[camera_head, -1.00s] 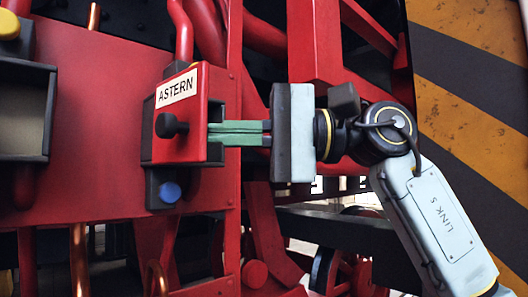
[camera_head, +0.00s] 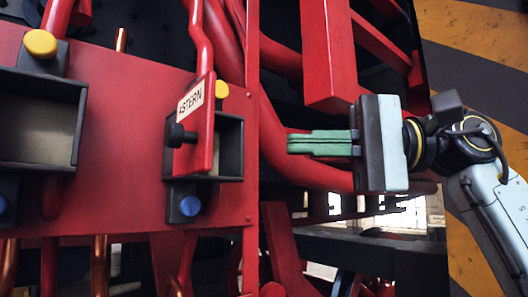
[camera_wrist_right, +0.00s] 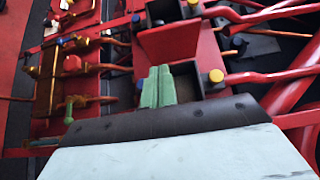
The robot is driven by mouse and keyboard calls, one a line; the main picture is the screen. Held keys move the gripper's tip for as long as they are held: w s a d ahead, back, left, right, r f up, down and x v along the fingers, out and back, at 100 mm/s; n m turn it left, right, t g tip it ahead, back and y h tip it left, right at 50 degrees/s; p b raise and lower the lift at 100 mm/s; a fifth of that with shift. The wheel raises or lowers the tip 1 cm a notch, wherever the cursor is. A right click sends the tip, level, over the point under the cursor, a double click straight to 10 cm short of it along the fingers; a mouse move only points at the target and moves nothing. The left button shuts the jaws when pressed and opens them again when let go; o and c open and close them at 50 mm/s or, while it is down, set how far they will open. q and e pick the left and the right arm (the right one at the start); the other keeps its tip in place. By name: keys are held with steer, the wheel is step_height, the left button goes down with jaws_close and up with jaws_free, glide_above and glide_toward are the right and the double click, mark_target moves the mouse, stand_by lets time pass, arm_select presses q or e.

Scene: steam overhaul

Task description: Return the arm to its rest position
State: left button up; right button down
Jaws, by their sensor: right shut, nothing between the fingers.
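My right gripper (camera_head: 292,143) has green fingers pressed together with nothing between them. It is right of the red ASTERN door (camera_head: 192,130), clear of it, in front of red pipes. In the right wrist view its shut fingers (camera_wrist_right: 157,72) point away from the pale gripper body. The ASTERN door has a black knob and stands turned at an angle in front of a dark open box (camera_head: 232,145). My right arm comes in from the lower right. My left gripper is not in view.
A second dark open box (camera_head: 82,125) is at the left, with a yellow knob (camera_head: 40,44) above it and a blue knob below. A blue knob (camera_head: 190,206) is under the ASTERN box. Red beams (camera_head: 332,60) and pipes lie behind my gripper. A striped surface (camera_head: 480,40) is at the right.

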steer(key=shift+w+d, duration=0.15)
steer(key=shift+d, duration=1)
steer(key=shift+w+d, duration=0.1)
steer(key=shift+d, duration=1)
